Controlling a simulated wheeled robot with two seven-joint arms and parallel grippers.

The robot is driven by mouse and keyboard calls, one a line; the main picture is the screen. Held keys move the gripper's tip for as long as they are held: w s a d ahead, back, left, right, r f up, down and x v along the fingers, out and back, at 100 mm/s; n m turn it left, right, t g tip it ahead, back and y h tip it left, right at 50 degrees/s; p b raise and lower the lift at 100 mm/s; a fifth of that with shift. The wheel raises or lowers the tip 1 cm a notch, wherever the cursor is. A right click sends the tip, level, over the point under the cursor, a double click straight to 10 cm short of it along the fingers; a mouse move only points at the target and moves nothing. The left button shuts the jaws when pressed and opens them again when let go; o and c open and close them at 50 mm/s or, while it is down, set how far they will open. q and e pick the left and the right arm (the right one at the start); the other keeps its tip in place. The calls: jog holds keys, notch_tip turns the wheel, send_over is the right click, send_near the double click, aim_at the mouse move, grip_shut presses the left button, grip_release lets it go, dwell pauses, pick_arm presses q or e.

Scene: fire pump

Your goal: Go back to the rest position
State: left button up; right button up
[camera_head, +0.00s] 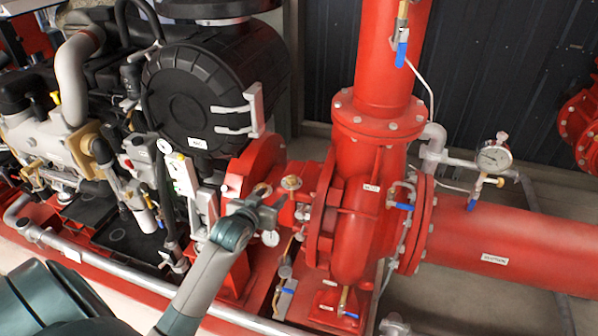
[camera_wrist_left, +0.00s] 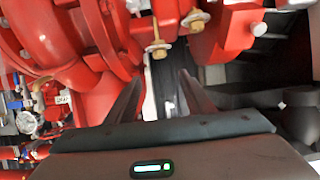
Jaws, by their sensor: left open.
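My left arm comes in from the lower left of the head view. My left gripper (camera_head: 268,204) is in front of the red pump (camera_head: 352,215), near a brass fitting (camera_head: 291,183) on the pump's left side. In the left wrist view the two fingers of the left gripper (camera_wrist_left: 160,90) stand apart with nothing between them. Beyond them are a brass fitting (camera_wrist_left: 158,48) and red pump parts (camera_wrist_left: 100,55). In the head view the gripper's fingertips are small and hard to separate from the parts behind. My right gripper does not show.
The engine (camera_head: 100,130) with its black round filter housing (camera_head: 190,95) fills the left. A grey pipe (camera_head: 130,275) runs low along the front. A pressure gauge (camera_head: 494,157) stands above the red suction pipe (camera_head: 510,245) at right. Bare floor shows at lower right.

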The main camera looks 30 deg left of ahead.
pick_arm(q)
jog(key=s+d+f+m+g+h+b, duration=0.1)
jog(key=s+d+f+g+b, duration=0.3)
jog(key=f, duration=1)
jog(key=s+d+f, duration=0.2)
jog(key=s+f, duration=0.4)
jog(key=f, duration=0.9)
jog(key=s+d+f+m+g+h+b, duration=0.15)
jog(key=s+f, duration=0.35)
jog(key=f, duration=0.9)
jog(key=s+d+f+g+b, duration=0.1)
jog(key=s+d+f+g, duration=0.1)
jog(key=s+f, duration=0.6)
jog(key=s+d+f+m+g+b, duration=0.1)
jog(key=s+d+f, duration=0.4)
jog(key=s, duration=1.3)
jog(key=s+d+f+m+g+b, duration=0.1)
jog(key=s+d+f+g+b, duration=0.2)
jog(key=s+f, duration=0.9)
jog(key=shift+s+d+g, duration=0.35)
jog(key=shift+s+d, duration=0.15)
jog(key=shift+d, duration=0.05)
jog(key=shift+m+h, duration=0.25)
